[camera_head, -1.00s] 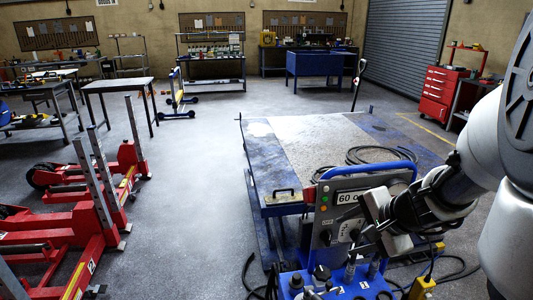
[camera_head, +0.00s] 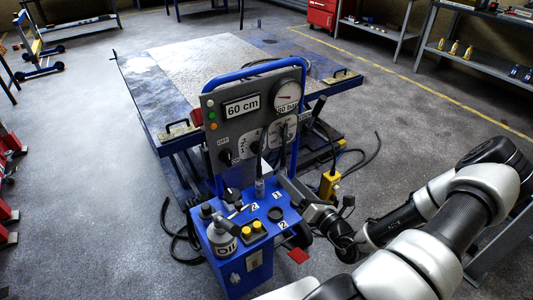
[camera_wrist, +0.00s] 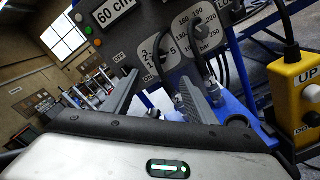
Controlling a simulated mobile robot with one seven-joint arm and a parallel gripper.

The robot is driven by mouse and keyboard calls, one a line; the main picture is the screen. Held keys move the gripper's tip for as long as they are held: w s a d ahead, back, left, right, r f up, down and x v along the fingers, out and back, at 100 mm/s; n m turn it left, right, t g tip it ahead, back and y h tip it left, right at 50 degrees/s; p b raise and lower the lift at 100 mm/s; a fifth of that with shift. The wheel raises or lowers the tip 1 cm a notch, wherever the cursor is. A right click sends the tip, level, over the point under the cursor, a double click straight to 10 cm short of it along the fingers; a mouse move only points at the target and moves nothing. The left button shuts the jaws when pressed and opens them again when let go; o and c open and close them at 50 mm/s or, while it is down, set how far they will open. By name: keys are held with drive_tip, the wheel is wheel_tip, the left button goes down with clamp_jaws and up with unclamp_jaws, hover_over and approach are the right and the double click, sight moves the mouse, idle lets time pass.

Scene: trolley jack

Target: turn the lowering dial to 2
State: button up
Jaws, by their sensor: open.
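A grey control panel (camera_head: 238,128) stands on a blue box. In the wrist view one panel dial (camera_wrist: 166,62) has a white scale numbered from 1 to 5. Beside it is a second dial (camera_wrist: 197,24) with a bar scale. I cannot read which dial is the lowering dial, and the pointers are unclear. My gripper (camera_wrist: 188,96) is open in front of the lower panel, with a grey ridged finger just below the scales. In the head view it is at the panel's lower right, its fingertips partly hidden. I see no contact with a dial.
A yellow pendant (camera_head: 328,184) hangs to the right with a black cable. The lift platform (camera_head: 150,70) is behind. Open floor lies at left.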

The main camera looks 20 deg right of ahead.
sight(259, 150)
drive_tip(key=w+a, duration=0.1)
drive_tip(key=w, duration=0.4)
drive_tip(key=w+a+b, duration=0.1)
drive_tip(key=w, duration=0.5)
drive_tip(key=w+a+b, duration=0.1)
drive_tip(key=w, duration=0.5)
drive_tip(key=shift+a, duration=0.25)
drive_tip(key=shift+s, duration=0.1)
drive_tip(key=c, duration=1.1)
